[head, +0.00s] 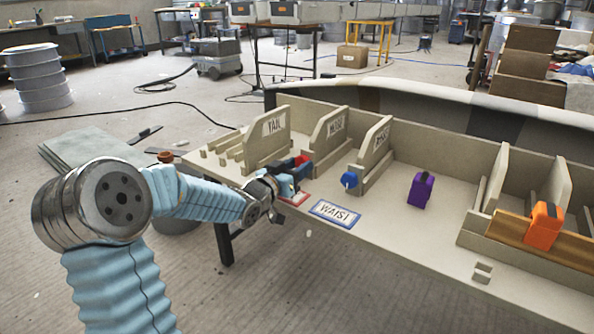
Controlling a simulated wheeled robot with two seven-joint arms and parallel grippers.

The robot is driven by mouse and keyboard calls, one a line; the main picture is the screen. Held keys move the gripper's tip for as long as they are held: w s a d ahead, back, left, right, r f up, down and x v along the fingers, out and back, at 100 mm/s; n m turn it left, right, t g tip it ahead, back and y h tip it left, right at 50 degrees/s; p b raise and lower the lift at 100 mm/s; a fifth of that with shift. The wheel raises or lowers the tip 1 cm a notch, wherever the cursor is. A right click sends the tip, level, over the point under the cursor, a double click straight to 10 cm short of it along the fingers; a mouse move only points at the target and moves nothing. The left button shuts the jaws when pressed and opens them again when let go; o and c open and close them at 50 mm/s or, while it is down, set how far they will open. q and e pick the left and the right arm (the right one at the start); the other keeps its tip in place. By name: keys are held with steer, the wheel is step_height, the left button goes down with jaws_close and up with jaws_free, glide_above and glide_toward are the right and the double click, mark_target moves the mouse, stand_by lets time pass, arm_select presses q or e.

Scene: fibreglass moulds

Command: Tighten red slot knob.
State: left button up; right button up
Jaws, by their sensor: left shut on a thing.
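A blue knob (349,180) sits at the slot to the right, apart from the gripper. My right gripper is out of view.
A blue-bordered "WAIST" card (335,213) lies on the bench (395,235), and a red-bordered card (295,199) is partly covered by the gripper. A purple clamp-like block (421,190) and an orange one (543,226) stand to the right.

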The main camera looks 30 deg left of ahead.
arm_select(q)
steer(key=o, duration=1.1)
steer(key=shift+c, duration=0.2)
steer(key=s+a+p, duration=0.1)
steer(key=s+p, duration=0.1)
steer(key=s, duration=1.1)
steer(key=shift+s, duration=0.4)
